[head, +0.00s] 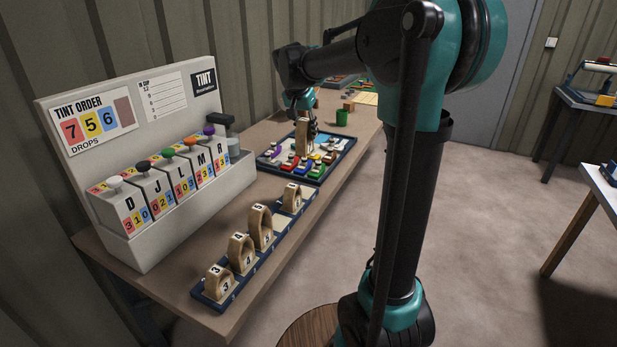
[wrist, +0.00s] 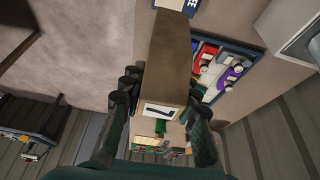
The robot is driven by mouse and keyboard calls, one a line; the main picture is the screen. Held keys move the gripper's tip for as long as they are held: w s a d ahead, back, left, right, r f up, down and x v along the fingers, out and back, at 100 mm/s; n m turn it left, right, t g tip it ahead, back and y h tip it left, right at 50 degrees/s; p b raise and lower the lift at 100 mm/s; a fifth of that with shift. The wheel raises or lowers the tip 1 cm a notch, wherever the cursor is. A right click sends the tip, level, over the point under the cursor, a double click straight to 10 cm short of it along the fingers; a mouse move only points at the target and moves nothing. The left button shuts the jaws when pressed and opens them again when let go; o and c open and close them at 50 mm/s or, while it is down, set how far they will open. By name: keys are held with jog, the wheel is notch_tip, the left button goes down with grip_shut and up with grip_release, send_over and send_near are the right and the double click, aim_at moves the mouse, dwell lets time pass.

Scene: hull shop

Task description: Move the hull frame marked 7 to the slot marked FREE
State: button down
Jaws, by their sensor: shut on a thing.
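My gripper (head: 303,112) is shut on a tan wooden hull frame (head: 302,140) and holds it over the dark tray. In the wrist view the frame (wrist: 168,58) stands between the fingers (wrist: 162,112), with a white label at its near end; its mark looks like a 7 but is hard to read. The navy rack (head: 250,272) on the bench holds several upright ring-shaped frames, the nearest marked 3 (head: 219,282). A gap shows between the two farthest frames. I cannot read a FREE mark in the head view.
A tray (head: 330,168) of coloured pieces lies below the held frame. A tint dispenser stand (head: 150,215) fills the bench's left side. A green cup (head: 342,118) stands beyond the tray. A door (head: 495,70) is behind. Open floor lies right of the bench.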

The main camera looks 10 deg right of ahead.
aim_at(300, 149)
notch_tip(300, 149, down, 16)
jog(key=shift+f, duration=0.1)
dwell(0.4)
jog(key=c, duration=1.1)
grip_release()
jog(key=shift+c, duration=0.2)
jog(key=v, duration=1.2)
jog(key=shift+w+d, duration=0.1)
jog(key=s+d+f+n+y, duration=0.1)
jog(key=s+d+f+n, duration=0.1)
jog(key=s+f, duration=0.4)
jog(key=s+d+f+n+y, duration=0.1)
jog(key=s+d+f+n, duration=0.1)
jog(key=s+f, duration=0.4)
jog(key=s+d+f+n, duration=0.2)
jog(key=s+f, duration=0.3)
jog(key=s, duration=0.9)
jog(key=shift+s+d+f+n+y, duration=0.3)
jog(key=shift+s+f+n+y, duration=0.1)
jog(key=shift+n, duration=0.2)
